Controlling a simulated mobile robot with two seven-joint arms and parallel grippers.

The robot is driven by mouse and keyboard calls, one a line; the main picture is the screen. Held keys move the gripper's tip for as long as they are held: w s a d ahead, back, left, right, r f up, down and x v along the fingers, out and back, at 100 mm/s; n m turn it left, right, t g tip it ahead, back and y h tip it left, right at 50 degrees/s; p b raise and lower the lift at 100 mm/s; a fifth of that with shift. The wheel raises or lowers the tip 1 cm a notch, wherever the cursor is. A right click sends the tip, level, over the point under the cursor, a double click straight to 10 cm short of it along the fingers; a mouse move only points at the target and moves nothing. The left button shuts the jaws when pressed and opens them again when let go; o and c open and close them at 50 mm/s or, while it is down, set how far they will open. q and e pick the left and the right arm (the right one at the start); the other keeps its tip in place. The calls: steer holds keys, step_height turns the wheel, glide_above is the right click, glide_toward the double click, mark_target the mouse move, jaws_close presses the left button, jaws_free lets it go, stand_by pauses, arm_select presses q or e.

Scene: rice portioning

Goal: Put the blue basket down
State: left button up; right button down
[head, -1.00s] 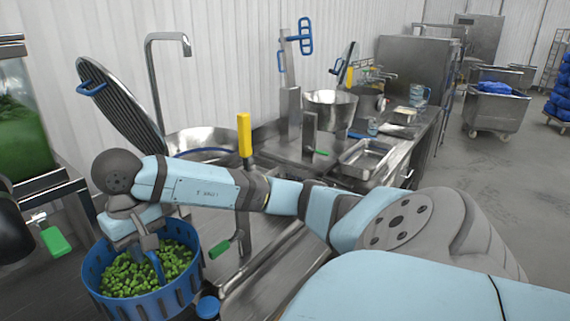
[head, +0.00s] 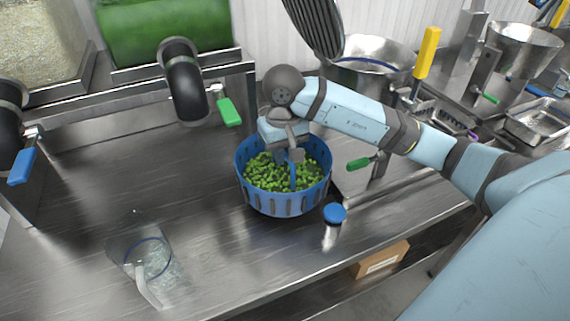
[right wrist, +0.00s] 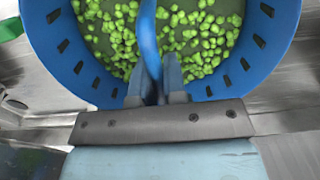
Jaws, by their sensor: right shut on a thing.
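The blue basket (head: 283,203) is round with slotted sides and holds many small green pieces. In the head view it is upright over the steel counter (head: 130,185), near the counter's front right part; I cannot tell whether its base touches the steel. My right gripper (head: 291,156) is above the basket's middle, shut on its blue handle. In the right wrist view the fingers (right wrist: 158,88) close around the blue handle bar (right wrist: 148,40), with the basket's rim and green contents around it. My left gripper is not in view.
A clear jug (head: 150,262) stands front left on the counter. A blue-capped shaker (head: 334,214) is close to the basket's right. Pipes with a green-handled valve (head: 229,112) and a blue-handled valve (head: 22,165) are behind. The counter left of the basket is clear.

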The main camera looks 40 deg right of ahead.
mark_target(284, 184)
steer(key=shift+f, duration=1.9)
steer(key=shift+f, duration=0.2)
steer(key=c, duration=1.2)
jaws_free()
steer(key=shift+r, duration=0.1)
